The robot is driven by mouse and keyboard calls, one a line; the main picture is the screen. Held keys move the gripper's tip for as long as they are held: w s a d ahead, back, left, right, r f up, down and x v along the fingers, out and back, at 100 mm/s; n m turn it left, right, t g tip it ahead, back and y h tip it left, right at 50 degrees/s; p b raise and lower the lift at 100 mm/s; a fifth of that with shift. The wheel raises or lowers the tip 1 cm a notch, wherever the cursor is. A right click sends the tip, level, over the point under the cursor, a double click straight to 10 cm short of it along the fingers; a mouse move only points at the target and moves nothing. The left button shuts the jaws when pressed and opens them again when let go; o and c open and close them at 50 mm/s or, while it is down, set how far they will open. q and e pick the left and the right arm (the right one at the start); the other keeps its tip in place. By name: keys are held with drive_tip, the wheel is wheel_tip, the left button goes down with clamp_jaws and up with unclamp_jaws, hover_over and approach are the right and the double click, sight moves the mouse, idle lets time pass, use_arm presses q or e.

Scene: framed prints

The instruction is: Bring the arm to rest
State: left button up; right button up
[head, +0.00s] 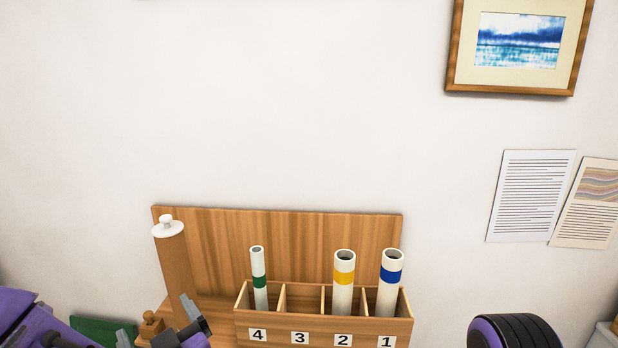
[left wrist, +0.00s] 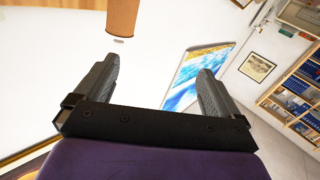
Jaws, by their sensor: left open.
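My left gripper (head: 155,318) is at the bottom left of the head view, partly cut off by the lower edge. In the left wrist view its two grey fingers (left wrist: 158,68) stand wide apart with nothing between them. A brown tube-like post with a white knobbed cap (head: 168,228) rises close behind the gripper in the head view. The lower part of a brown tube (left wrist: 123,14) shows beyond the left finger in the wrist view. My right gripper is not in view; only a dark, rounded part of my right side shows at the bottom right.
A wooden rack (head: 325,328) with compartments numbered 4, 3, 2, 1 holds tubes banded green (head: 259,281), yellow (head: 344,278) and blue (head: 391,275); compartment 3 looks empty. A framed print (head: 518,40) and paper sheets (head: 532,195) are on the wall. A wooden knob (head: 151,325) is near the gripper.

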use_arm(q)
drive_tip(key=w+d+f+t+h, duration=0.2)
drive_tip(key=w+d+f+h, duration=0.1)
drive_tip(key=w+f+h, duration=0.15)
wheel_tip(320, 180, down, 16)
drive_tip(key=s+m+g+h, duration=0.1)
drive_tip(key=s+g+h, duration=0.1)
drive_tip(key=g+h, duration=0.15)
drive_tip(key=s+a+f+m+g+b, duration=0.1)
drive_tip(key=s+a+f+g, duration=0.3)
drive_tip(key=s+f, duration=0.7)
drive_tip(key=s+a+f+m+g+b, duration=0.1)
drive_tip(key=s+a+f+g, duration=0.3)
drive_tip(key=s+f, duration=0.7)
drive_tip(key=shift+s+a+h, duration=0.3)
drive_tip(key=shift+s+a, duration=0.1)
drive_tip(key=shift+a, duration=0.4)
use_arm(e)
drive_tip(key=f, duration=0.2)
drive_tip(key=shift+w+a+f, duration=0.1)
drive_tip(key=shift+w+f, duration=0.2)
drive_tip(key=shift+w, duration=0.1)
use_arm(q)
drive_tip(key=shift+f+g, duration=0.1)
drive_tip(key=shift+g, duration=0.15)
